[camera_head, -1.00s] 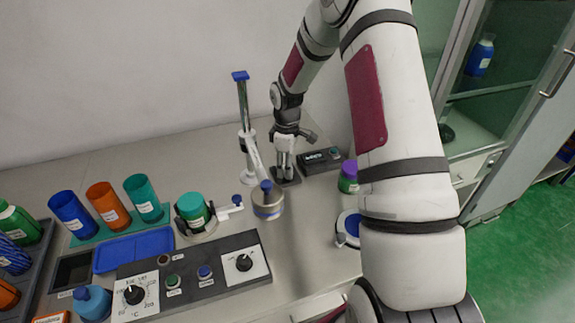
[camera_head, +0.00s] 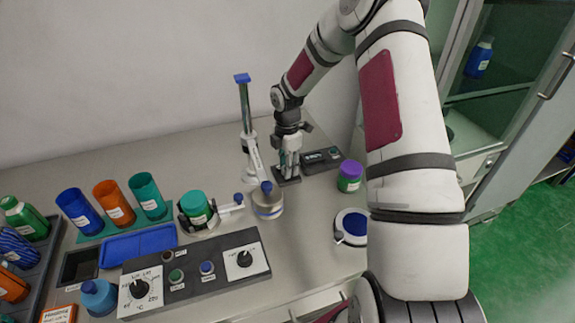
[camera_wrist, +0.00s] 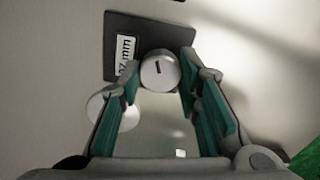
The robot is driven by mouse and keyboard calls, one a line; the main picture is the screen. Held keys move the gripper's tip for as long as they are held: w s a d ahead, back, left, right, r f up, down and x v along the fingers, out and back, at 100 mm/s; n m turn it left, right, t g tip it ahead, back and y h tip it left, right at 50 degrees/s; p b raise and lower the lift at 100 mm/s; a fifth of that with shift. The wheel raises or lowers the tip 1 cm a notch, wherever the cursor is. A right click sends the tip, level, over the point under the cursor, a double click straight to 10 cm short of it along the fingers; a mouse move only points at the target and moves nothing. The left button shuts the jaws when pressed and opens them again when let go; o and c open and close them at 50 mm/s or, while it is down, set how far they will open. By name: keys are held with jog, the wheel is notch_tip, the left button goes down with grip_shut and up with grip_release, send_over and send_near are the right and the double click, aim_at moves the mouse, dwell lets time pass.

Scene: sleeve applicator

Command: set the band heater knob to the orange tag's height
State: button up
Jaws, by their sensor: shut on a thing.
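My gripper (camera_head: 289,172) points down at a black plate (camera_head: 284,182) at the back of the bench. In the wrist view my gripper (camera_wrist: 159,72) has its teal pads on either side of a round silver knob (camera_wrist: 160,69) with a dark line on its top, shut on it. The knob stands at the edge of a black plate (camera_wrist: 120,30) with a label ending in "mm". The control panel (camera_head: 210,291) has a white-faced temperature dial (camera_head: 138,289) and a second dial (camera_head: 245,260). I cannot make out an orange tag; an orange sleeve (camera_head: 114,203) bears a white label.
A blue-capped post (camera_head: 246,115) and a silver pot (camera_head: 268,206) stand left of my gripper. A dark readout box (camera_head: 322,158) and purple-lidded jar (camera_head: 350,177) are at its right. A round blue-topped item (camera_head: 353,224) lies nearer. Sleeves and a blue tray (camera_head: 138,243) fill the left.

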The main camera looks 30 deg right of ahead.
jog(key=shift+n, duration=0.4)
jog(key=o, duration=1.1)
jog(key=shift+o, duration=0.2)
notch_tip(320, 180, up, 12)
